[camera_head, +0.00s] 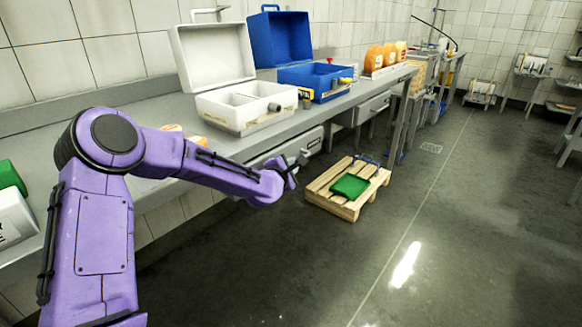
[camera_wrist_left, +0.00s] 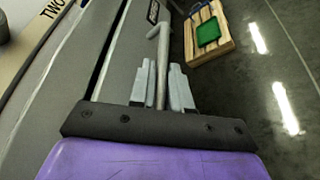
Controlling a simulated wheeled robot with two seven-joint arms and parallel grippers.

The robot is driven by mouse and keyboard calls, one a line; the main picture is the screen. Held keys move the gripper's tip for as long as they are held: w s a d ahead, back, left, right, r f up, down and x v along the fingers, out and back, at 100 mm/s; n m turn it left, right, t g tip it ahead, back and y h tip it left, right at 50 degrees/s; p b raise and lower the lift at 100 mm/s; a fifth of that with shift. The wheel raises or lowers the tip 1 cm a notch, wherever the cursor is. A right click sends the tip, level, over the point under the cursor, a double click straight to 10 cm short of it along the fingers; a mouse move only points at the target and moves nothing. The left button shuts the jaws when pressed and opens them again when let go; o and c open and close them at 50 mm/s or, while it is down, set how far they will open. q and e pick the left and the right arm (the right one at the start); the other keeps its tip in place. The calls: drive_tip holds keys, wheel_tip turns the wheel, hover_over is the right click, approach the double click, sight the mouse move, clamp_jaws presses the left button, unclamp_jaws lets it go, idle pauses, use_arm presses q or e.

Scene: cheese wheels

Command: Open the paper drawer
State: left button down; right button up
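The grey drawer (camera_head: 286,147) sits under the bench in the head view, partly hidden behind my left arm. I cannot tell whether it is fully closed. Its bar handle (camera_wrist_left: 162,65) shows in the left wrist view, standing out from the grey front, with a small dark label (camera_wrist_left: 153,11) beyond it. The label is too small to read. My left gripper (camera_head: 293,170) is at the drawer front. In the left wrist view its fingers (camera_wrist_left: 161,84) lie on both sides of the bar and appear closed on it. My right gripper is out of view.
A white case (camera_head: 240,122) and a blue case (camera_head: 318,88) stand open on the bench (camera_head: 215,143). A second drawer (camera_head: 373,107) is farther along. A wooden pallet (camera_head: 343,208) with a green tray (camera_head: 350,186) lies beyond my gripper. The floor at right is clear.

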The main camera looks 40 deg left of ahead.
use_arm(q)
drive_tip(key=s+d, duration=0.2)
drive_tip(key=d, duration=2.2)
drive_tip(key=shift+f, duration=0.1)
drive_tip(key=c, duration=1.4)
unclamp_jaws()
drive_tip(key=shift+c, duration=0.2)
drive_tip(key=v, duration=1)
drive_tip(key=shift+s+p, duration=0.25)
drive_tip(key=shift+p, duration=0.05)
drive_tip(key=shift+d, duration=0.1)
